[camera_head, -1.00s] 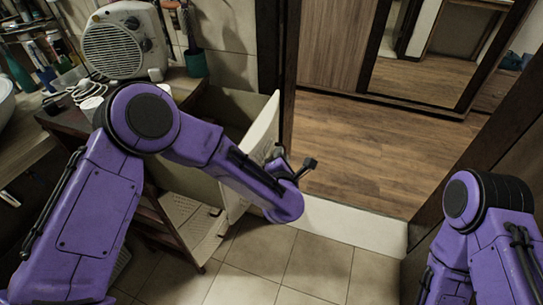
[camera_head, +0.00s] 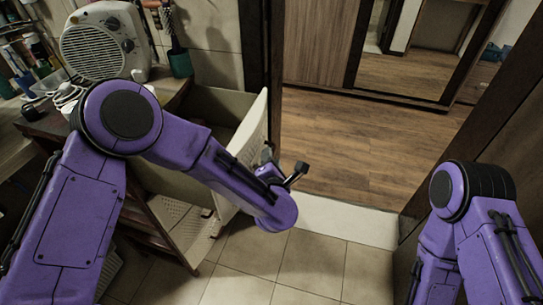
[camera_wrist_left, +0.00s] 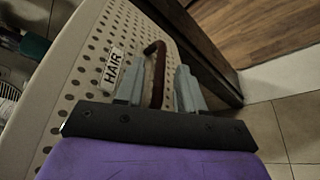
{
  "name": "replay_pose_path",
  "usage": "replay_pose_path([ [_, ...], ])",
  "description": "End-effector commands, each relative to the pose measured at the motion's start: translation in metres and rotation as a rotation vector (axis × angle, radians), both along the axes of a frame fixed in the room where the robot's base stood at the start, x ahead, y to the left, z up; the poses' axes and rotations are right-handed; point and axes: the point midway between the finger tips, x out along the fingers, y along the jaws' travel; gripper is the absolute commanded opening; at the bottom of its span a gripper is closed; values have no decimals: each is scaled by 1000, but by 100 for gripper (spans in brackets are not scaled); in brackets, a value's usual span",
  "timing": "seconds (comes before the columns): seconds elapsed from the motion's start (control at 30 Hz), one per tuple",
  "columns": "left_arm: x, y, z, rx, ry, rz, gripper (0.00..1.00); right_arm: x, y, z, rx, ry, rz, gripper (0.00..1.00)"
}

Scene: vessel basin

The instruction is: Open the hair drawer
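The hair drawer (camera_head: 258,125) is a cream box pulled well out of the cabinet at left in the head view; its inside shows. In the left wrist view its perforated front (camera_wrist_left: 85,75) carries a HAIR label (camera_wrist_left: 112,68) and a brown curved handle (camera_wrist_left: 158,62). My left gripper (camera_wrist_left: 160,90) is open, with the handle between its two grey fingers and a gap towards the right finger. In the head view my left gripper (camera_head: 280,170) is at the drawer's outer face, partly hidden by my arm. My right arm is at lower right; its gripper is out of view.
A lower perforated cream panel (camera_head: 190,230) stands out below the drawer. A white fan heater (camera_head: 103,40) and a green cup (camera_head: 180,63) stand on the counter. A dark door frame (camera_head: 262,50) is behind the drawer. Tiled floor (camera_head: 310,262) in front is clear.

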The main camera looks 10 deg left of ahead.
Motion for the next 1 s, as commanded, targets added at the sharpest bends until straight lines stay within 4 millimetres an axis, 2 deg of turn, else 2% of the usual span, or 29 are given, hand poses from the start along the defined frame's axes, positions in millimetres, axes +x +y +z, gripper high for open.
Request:
replay_pose_path([
  [0.1, -30, -6, 5, 1, 0, -4, 38, 0, 0, -6, 0, 0, 0, 43],
  [0.2, -51, -10, 10, 1, 0, -4, 38, 0, 0, -8, 0, 0, 0, 43],
  [0.33, -68, -13, 14, 0, 0, -2, 38, 0, 0, -9, 0, 0, 0, 43],
  [0.47, -74, -14, 16, 1, 1, -1, 38, 0, 0, -9, 0, 0, 0, 43],
  [0.9, -74, -14, 16, 5, 2, -2, 38, 0, 0, -9, 0, 0, 0, 43],
  [1.0, -74, -20, 14, 108, 31, -60, 38, 0, 0, -9, 0, 0, 0, 43],
])
